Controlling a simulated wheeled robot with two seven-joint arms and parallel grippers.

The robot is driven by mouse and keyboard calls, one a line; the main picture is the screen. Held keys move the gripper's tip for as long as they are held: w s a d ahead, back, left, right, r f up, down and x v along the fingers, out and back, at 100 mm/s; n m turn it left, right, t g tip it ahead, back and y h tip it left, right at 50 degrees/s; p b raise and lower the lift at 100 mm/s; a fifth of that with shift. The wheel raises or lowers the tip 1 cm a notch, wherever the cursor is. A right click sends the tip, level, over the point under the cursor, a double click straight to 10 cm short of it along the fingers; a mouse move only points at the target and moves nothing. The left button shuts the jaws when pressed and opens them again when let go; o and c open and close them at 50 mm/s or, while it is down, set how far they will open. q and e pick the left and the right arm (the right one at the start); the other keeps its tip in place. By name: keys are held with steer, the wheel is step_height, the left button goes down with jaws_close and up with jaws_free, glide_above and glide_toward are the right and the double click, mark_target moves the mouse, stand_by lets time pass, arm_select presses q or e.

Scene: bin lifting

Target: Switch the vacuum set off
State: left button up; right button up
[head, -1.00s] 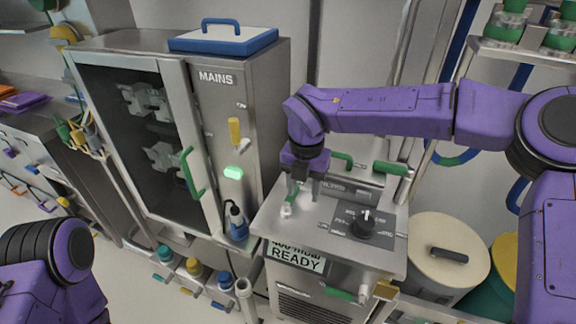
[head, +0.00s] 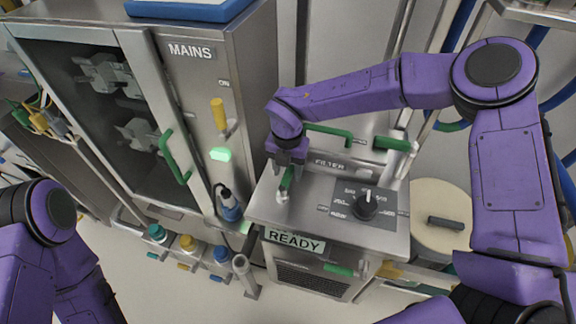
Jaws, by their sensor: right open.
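The vacuum set (head: 300,218) is a steel box in the middle of the head view, with a lit READY display (head: 294,241) on its front. On its top are a small lever with a green grip (head: 286,184) and a black dial (head: 365,205) with a white pointer. My right gripper (head: 287,172) is open and points down at the green lever. Its fingers are at the top of the grip, and I cannot tell whether they touch it. My left arm shows at the left edge, but its gripper is out of view.
A steel MAINS cabinet (head: 245,110) with a dark glass door and a yellow lever (head: 219,115) stands left of the set. Green handles (head: 330,133) are behind the gripper. A lidded cream drum (head: 437,200) is at the right. Floor is free in front.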

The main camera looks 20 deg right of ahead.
steer(key=shift+w+f, duration=0.15)
steer(key=shift+f, duration=0.15)
steer(key=shift+s+r, duration=0.25)
steer(key=shift+s, duration=0.25)
steer(key=c, duration=0.3)
jaws_close()
